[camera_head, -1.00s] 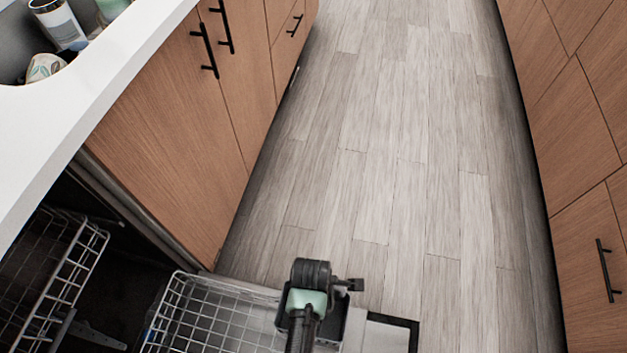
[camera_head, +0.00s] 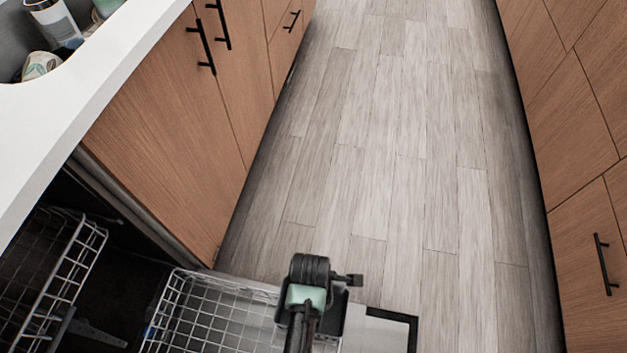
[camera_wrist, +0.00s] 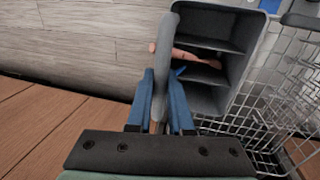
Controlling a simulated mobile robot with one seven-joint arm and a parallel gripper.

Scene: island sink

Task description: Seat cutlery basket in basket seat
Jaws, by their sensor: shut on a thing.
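My gripper (camera_wrist: 160,98) is shut on the upright grey handle (camera_wrist: 166,50) of the cutlery basket. The basket (camera_wrist: 258,35) is grey and has several compartments; it shows tilted beyond my blue fingers in the wrist view. A pinkish-brown utensil (camera_wrist: 185,54) lies in or across it, and something blue shows near its middle. In the head view my wrist is over the right part of the pulled-out lower wire rack (camera_head: 205,310), and it hides the fingers and most of the basket. I cannot pick out the basket seat, nor tell whether the basket touches the rack.
The open dishwasher is at lower left, with an upper wire rack (camera_head: 60,265) inside. Wooden cabinets (camera_head: 165,130) under a white counter (camera_head: 75,75) stand on the left. More cabinets (camera_head: 575,130) line the right. The floor (camera_head: 390,150) between them is clear.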

